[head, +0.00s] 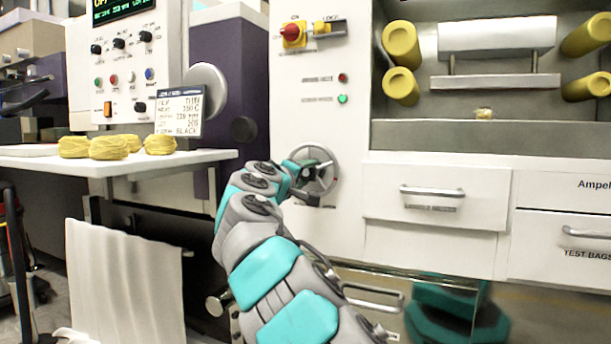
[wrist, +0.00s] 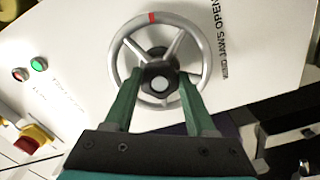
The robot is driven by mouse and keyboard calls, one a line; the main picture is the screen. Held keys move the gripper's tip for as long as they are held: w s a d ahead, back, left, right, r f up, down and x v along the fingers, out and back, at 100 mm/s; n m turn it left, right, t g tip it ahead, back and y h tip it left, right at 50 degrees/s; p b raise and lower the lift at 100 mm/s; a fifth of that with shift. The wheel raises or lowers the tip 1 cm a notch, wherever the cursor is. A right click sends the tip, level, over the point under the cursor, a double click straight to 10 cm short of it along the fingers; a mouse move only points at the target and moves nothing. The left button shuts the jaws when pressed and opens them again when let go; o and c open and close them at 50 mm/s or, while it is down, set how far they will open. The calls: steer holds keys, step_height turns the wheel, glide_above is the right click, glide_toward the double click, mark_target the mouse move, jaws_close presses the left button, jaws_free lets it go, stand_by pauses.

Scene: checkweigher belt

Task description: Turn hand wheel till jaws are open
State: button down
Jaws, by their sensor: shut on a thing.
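The hand wheel (head: 335,170) is a silver spoked ring with a dark hub on the white machine front. It fills the middle of the wrist view (wrist: 116,62), where a red mark (wrist: 152,17) shows on its rim. My gripper (head: 305,168) is at the wheel, its green fingers on either side of the hub in the wrist view (wrist: 160,82). It is shut on the wheel. A label reading "JAWS OPEN" (wrist: 216,45) is printed beside the wheel. In the recess, a white block (head: 497,36) stands above a grey bar (head: 495,83), with a visible gap; these may be the jaws.
Yellow rollers (head: 401,44) flank the recess. A drawer handle (head: 432,191) is right of the wheel. A red-and-yellow switch (head: 292,34) and a lit green lamp (head: 342,99) are above. A shelf (head: 215,156) with yellow bundles (head: 108,147) juts out at left.

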steer(key=shift+f, duration=0.1)
steer(key=shift+c, duration=1.1)
jaws_free()
steer(key=shift+v, duration=3.95)
